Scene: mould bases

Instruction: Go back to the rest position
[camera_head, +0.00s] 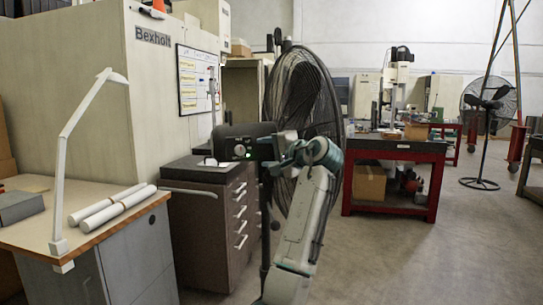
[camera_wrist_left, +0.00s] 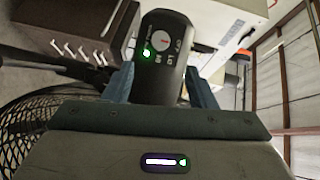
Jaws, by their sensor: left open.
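My left gripper (camera_head: 268,147) is at the middle of the head view, its arm rising from below. It is open, with nothing clearly gripped. In the left wrist view its two blue-grey fingers (camera_wrist_left: 161,88) stand apart on either side of a black control box (camera_wrist_left: 160,50). The box has a round dial with a red mark, pale lettering and a lit green lamp. In the head view the black control box (camera_head: 238,150) lies just left of the fingertips, beside a large fan. Whether a finger touches it, I cannot tell. My right gripper is not in view.
The large black fan (camera_head: 290,85) stands close behind my left arm. A dark drawer cabinet (camera_head: 212,220) is to the left, then a desk (camera_head: 140,212) with a white lamp (camera_head: 62,165) and white rolls (camera_head: 112,207). A red-framed bench (camera_head: 390,211) is behind.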

